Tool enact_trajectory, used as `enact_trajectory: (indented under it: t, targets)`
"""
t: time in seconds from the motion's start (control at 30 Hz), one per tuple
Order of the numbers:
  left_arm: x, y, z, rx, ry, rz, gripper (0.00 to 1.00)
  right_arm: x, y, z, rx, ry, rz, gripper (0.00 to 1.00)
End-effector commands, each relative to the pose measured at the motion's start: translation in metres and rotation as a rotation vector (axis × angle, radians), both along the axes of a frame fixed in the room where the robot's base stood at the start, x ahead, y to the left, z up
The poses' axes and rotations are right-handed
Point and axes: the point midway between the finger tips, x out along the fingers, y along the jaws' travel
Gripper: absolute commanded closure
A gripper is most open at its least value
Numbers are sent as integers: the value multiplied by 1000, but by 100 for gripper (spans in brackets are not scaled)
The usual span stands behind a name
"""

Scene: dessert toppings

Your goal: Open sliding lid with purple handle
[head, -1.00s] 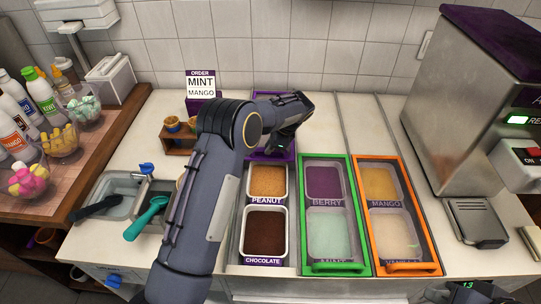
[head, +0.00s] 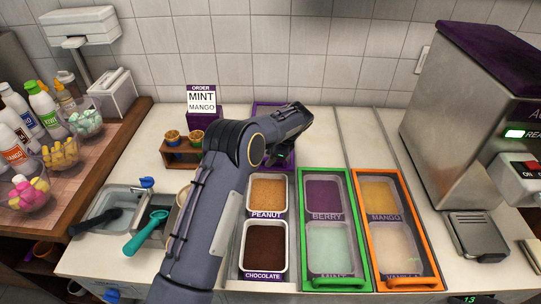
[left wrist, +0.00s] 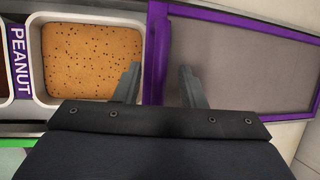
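The purple-framed lid (head: 258,107) lies at the back of its track, behind the uncovered peanut and chocolate trays. In the left wrist view its frame bar (left wrist: 157,40) borders the peanut tray (left wrist: 92,55), and its clear panel (left wrist: 240,65) extends to the right. Contact cannot be made out. In the head view my arm hides most of the gripper. My right gripper is not in view.
The chocolate tray (head: 264,249) is in front of the peanut tray. A green-framed lid (head: 334,284) and an orange-framed lid (head: 410,283) cover the neighbouring trays. The order sign (head: 201,101) and a wooden cup stand (head: 180,154) are at the back left. A steel machine (head: 445,110) stands right.

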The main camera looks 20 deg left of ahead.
Motion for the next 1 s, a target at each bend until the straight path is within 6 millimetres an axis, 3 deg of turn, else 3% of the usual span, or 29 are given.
enact_trajectory:
  t: [0.23, 0.63, 1.0]
  targets:
    - [0, -5, 9, 1, -2, 0, 63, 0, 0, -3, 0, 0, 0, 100]
    - [-4, -30, 64, 0, -2, -1, 63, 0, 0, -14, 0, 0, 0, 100]
    - [-5, -33, 71, 0, 0, 0, 63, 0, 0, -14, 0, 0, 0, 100]
